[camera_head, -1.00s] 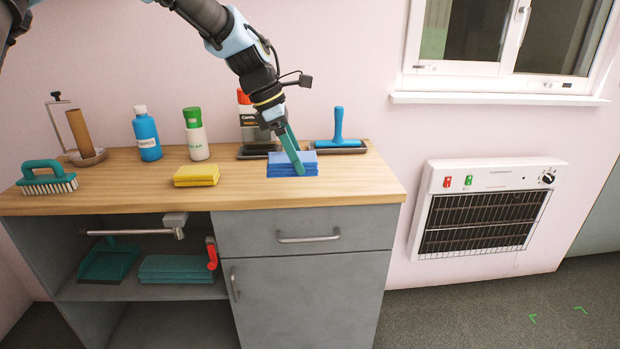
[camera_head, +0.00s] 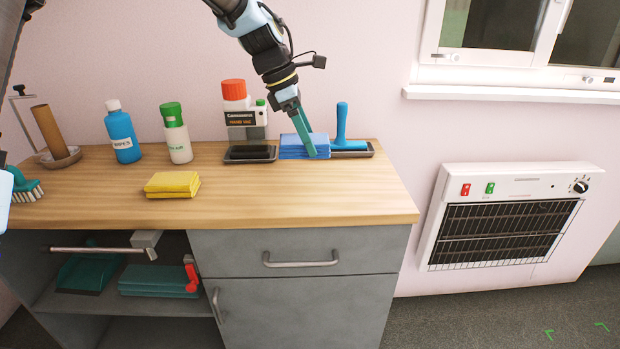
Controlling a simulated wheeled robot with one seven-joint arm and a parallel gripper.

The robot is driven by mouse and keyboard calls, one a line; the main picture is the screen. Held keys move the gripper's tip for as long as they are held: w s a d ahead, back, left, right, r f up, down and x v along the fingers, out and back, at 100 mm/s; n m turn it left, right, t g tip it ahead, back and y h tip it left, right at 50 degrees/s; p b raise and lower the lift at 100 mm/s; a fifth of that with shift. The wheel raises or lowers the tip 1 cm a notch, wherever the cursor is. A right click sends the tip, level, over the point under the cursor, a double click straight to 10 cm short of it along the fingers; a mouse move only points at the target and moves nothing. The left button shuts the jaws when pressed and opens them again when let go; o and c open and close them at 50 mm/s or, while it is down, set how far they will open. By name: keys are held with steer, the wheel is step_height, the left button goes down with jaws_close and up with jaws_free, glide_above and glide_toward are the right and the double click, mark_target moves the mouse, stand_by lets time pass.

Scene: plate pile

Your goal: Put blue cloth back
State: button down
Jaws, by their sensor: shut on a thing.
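The blue cloth (camera_head: 292,149) is a folded stack at the back right of the wooden worktop. My gripper (camera_head: 309,148) reaches down from above, its teal finger against the cloth's right part, and it is shut on the cloth. The cloth is in front of or over the left part of a dark tray (camera_head: 362,152) that carries a blue-handled tool (camera_head: 341,128). I cannot tell whether the cloth touches the tray or is held just above it.
A yellow cloth stack (camera_head: 172,184), a white green-capped bottle (camera_head: 176,135), a blue bottle (camera_head: 123,137) and a red-capped container (camera_head: 236,104) stand to the left. A small black tray (camera_head: 250,154) lies close left of the blue cloth. The worktop's front right (camera_head: 330,195) is clear.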

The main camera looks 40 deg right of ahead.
mark_target(290, 138)
step_height(290, 138, down, 10)
steer(key=shift+r+p, duration=0.15)
steer(key=shift+p, duration=0.75)
jaws_free()
steer(key=shift+r, duration=0.1)
steer(key=b+v, duration=0.2)
steer(key=v, duration=1)
steer(key=shift+d, duration=0.1)
steer(key=shift+w, duration=0.1)
